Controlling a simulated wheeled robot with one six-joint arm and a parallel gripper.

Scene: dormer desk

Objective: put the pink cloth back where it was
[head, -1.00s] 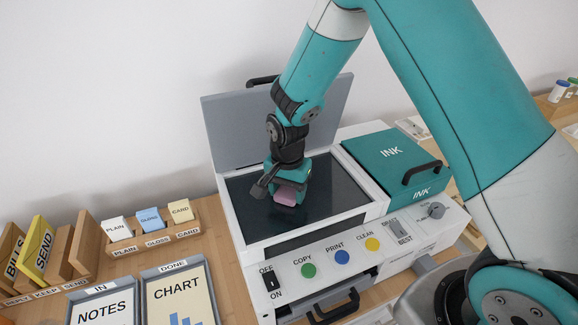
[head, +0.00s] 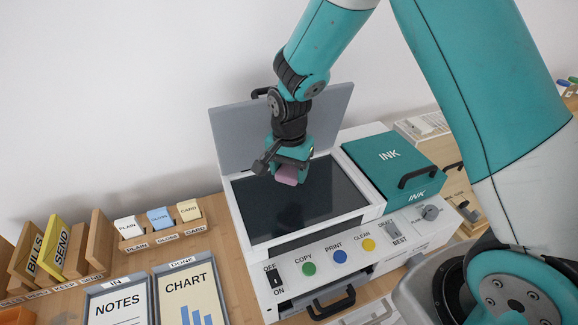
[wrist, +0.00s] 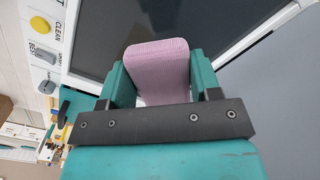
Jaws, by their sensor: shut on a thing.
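The pink cloth (head: 287,176) is a small folded pad. My gripper (head: 289,169) is shut on it and holds it over the dark scanner glass (head: 315,205) of the printer. In the wrist view the cloth (wrist: 158,68) sits between the two teal fingers (wrist: 160,85), with the glass (wrist: 200,25) behind it. The cloth appears to be above the glass; the exact gap is hard to tell. The scanner lid (head: 250,135) stands open behind the glass.
The teal ink cover (head: 388,155) is shut, right of the glass. The button panel (head: 340,255) runs along the printer's front. Left are card holders (head: 163,238), a sorter (head: 60,255), and the NOTES (head: 118,308) and CHART (head: 190,295) trays. A wooden tray (head: 462,190) lies at right.

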